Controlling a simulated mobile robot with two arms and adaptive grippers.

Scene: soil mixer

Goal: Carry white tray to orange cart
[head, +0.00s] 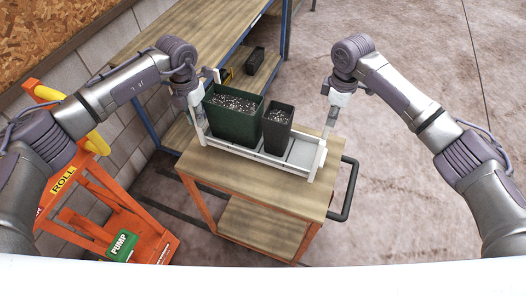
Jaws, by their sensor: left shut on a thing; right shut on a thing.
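The white tray (301,154) is at the far part of the orange cart's wooden top (250,178), just over or on it; I cannot tell if it touches. A large green pot (232,126) and a smaller dark pot (276,136), both with speckled soil, stand in its left and middle parts. My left gripper (199,119) is shut on the tray's left end. My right gripper (330,124) is shut on its right end. The fingertips are small and partly hidden. The cart has orange legs, a lower wooden shelf and a black handle (348,190) on the right.
A wooden workbench (198,28) with blue legs stands behind, with a dark container (255,60) on its lower shelf. An orange pump machine (122,222) stands at the left by the block wall. The concrete floor at the right is clear.

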